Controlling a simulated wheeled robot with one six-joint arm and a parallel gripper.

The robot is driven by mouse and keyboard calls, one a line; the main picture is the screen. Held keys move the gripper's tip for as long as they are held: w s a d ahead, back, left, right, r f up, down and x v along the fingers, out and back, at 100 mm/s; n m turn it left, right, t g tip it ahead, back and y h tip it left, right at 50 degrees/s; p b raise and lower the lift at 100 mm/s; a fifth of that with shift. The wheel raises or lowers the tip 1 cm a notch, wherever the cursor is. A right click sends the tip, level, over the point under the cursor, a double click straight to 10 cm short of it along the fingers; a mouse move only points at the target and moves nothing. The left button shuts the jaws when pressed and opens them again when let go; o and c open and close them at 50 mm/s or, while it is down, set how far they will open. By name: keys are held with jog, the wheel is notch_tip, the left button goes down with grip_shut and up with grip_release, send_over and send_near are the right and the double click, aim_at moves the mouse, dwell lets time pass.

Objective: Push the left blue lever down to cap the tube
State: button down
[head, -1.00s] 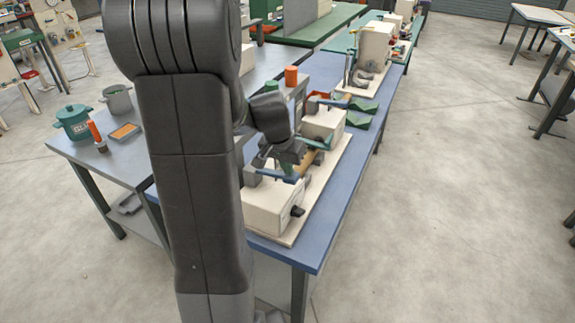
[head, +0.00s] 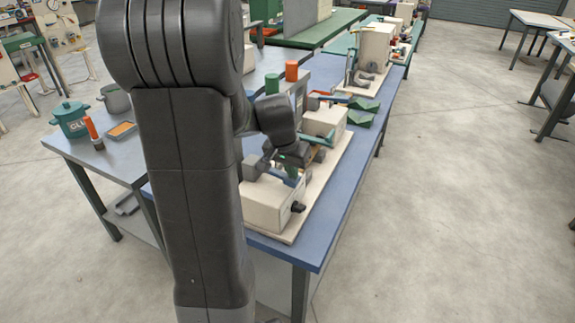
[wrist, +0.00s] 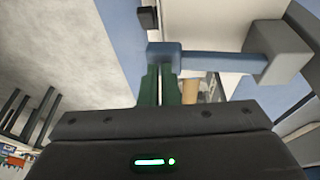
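In the wrist view the left blue lever (wrist: 212,60) runs sideways from a grey pivot block to a thicker blue end block (wrist: 163,53). My gripper (wrist: 160,72) has its two green fingers side by side with almost no gap and nothing between them. The fingertips overlap the lower edge of the end block in the picture; I cannot tell whether they touch it. A tan tube (wrist: 189,91) shows partly just right of the fingers. In the head view my gripper (head: 293,178) is over the near cream machine box and hides most of the lever.
The near cream box (head: 268,205) with a dark knob and a second cream box (head: 326,122) stand on a pale baseplate on the blue table (head: 340,205). A green lever, green trays (head: 365,108) and an orange cylinder (head: 291,73) are farther back. Open floor lies to the right.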

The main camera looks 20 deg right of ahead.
jog(key=shift+s+f, duration=0.3)
jog(key=shift+f, duration=0.1)
notch_tip(320, 180, up, 5)
jog(key=p, duration=0.3)
jog(key=shift+d+f, duration=0.15)
jog(key=shift+f, duration=0.05)
jog(key=s+r+b, duration=0.1)
jog(key=s+r, duration=0.2)
jog(key=r, duration=0.6)
jog(key=shift+s+a+r, duration=0.15)
jog(key=shift+a+r, duration=0.1)
jog(key=shift+a, duration=0.1)
jog(key=w+f, duration=0.1)
jog(key=f, duration=0.1)
jog(key=w+f, duration=0.1)
jog(key=f, duration=0.2)
jog(key=w+f+p, duration=0.1)
jog(key=f, duration=0.2)
jog(key=shift+d, duration=0.3)
jog(key=shift+w+a+r+p, duration=0.25)
jog(key=shift+w+p, duration=0.15)
jog(key=shift+p, duration=0.2)
jog(key=shift+w+a+r+p, duration=0.15)
jog(key=shift+w+a+p, duration=0.1)
jog(key=shift+w+p, duration=0.25)
jog(key=shift+w+a+r, duration=0.1)
jog(key=shift+w+r, duration=0.05)
jog(key=shift+w, duration=0.05)
jog(key=shift+b+v, duration=0.5)
jog(key=shift+v, duration=1.9)
